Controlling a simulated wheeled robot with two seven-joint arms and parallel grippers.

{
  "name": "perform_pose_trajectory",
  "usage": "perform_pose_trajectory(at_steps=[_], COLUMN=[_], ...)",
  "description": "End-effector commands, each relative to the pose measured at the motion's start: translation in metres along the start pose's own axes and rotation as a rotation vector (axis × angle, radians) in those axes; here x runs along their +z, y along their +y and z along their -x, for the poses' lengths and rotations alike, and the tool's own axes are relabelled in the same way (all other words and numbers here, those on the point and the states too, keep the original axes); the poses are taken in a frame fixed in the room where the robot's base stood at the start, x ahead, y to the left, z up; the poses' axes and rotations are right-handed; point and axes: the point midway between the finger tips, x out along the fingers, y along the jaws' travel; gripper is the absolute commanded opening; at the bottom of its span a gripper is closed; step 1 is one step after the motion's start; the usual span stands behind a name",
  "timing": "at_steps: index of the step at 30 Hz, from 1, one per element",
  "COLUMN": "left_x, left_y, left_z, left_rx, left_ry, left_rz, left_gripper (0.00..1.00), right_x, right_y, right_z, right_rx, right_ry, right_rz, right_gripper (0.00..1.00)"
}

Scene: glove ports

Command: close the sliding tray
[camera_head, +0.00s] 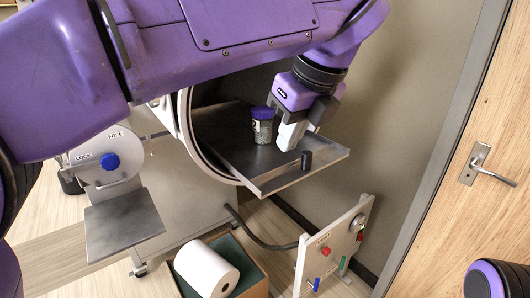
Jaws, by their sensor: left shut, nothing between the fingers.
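The sliding tray (225,145) is a dark flat plate with a pale metal front edge. It sticks well out of the round white-rimmed port (190,140), so it stands open. A jar with a purple lid (262,126) stands upright on the tray. My left arm covers the upper part of the port. My right gripper does not show.
A round LOCK/FREE plate with a blue knob (110,161) stands at left, above a grey shelf (122,222). Below the tray are a box with a white roll (206,270) and a switch panel (332,250). A wooden door (475,110) stands at right.

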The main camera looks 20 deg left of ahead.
Motion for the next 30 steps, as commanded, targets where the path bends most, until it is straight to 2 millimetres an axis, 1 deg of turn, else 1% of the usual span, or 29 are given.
perform_pose_trajectory(at_steps=[2,5,9,16,17,18,22,25,30], left_x=[-0.003,-0.001,0.001,0.0,0.004,0.013,0.029,0.035,0.037], left_y=[0.002,0.005,0.008,0.008,0.007,0.007,0.007,0.007,0.007], left_z=[-0.001,-0.018,-0.05,-0.099,-0.1,-0.1,-0.108,-0.112,-0.115], left_rx=[-0.005,0.001,0.006,0.006,0.004,0.002,0.002,0.002,0.002], left_ry=[0.02,0.02,0.019,0.018,0.018,0.017,0.017,0.016,0.016], left_rz=[0.016,0.021,0.028,0.024,0.027,0.028,0.026,0.025,0.023], left_gripper=[0.0,0.0,0.0,0.0,0.0,0.0,0.0,0.0,0.0], right_x=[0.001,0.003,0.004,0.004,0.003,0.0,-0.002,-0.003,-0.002], right_y=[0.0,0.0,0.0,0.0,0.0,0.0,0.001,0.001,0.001], right_z=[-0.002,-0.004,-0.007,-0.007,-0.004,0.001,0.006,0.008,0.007], right_rx=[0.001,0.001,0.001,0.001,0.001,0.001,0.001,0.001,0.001], right_ry=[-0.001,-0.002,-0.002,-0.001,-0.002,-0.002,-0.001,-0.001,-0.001], right_rz=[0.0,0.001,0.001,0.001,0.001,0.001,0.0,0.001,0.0], right_gripper=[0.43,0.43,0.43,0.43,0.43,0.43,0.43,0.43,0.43])
